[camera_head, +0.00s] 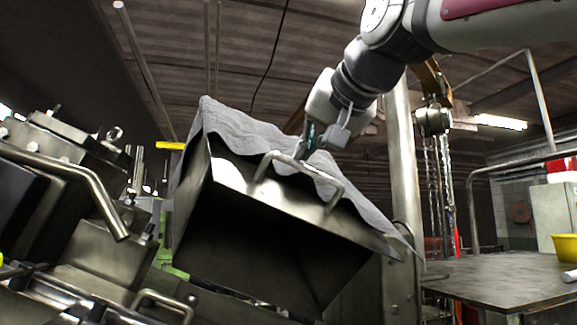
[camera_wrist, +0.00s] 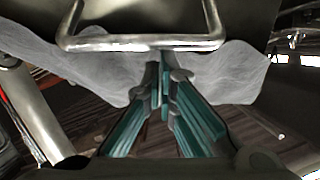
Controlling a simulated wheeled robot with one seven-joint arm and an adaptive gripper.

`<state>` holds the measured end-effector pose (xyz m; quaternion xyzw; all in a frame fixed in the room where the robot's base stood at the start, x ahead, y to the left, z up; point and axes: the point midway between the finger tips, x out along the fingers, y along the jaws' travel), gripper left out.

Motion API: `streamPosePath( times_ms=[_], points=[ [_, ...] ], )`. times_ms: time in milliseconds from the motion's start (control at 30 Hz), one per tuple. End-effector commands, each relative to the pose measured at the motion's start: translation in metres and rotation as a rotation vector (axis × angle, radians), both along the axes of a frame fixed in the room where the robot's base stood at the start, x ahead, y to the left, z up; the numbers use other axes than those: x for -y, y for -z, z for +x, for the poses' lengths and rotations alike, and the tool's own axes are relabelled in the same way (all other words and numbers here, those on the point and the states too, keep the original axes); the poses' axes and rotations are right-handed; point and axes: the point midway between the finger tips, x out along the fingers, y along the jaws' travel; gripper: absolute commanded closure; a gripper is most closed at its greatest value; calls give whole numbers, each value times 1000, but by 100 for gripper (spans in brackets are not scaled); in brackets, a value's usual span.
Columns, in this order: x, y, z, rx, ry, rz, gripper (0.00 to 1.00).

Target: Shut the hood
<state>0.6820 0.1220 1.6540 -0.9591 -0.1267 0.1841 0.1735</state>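The hood (camera_head: 276,250) is a large metal box-shaped cover, tilted up, with its dark hollow side facing the head camera. A grey, wavy sheet-like surface (camera_head: 235,128) lies along its top. A bent metal bar handle (camera_head: 335,193) stands out from its upper edge; it also shows across the top of the wrist view (camera_wrist: 145,43). My gripper (camera_head: 307,150) is at the handle's upper bar. In the wrist view its teal fingers (camera_wrist: 162,78) are close together, with their tips at the middle of the bar. Nothing is clearly held; whether the tips touch the bar is unclear.
Metal machine parts with a bent pipe (camera_head: 95,185) stand at the left. A vertical post (camera_head: 402,170) and hanging chains (camera_head: 437,185) are right of the hood. A table (camera_head: 500,280) with a yellow bin (camera_head: 565,248) stands at the far right.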

Motion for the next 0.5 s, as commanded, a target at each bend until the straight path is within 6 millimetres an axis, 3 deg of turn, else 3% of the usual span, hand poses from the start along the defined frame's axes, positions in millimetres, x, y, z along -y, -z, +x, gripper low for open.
streamPosePath(
  times_ms=[33, 500],
  points=[
    [1, 10, -3, 20, 8, 4, 100],
    [-5, 49, -55, 193, 78, 37, 100]
  ],
)
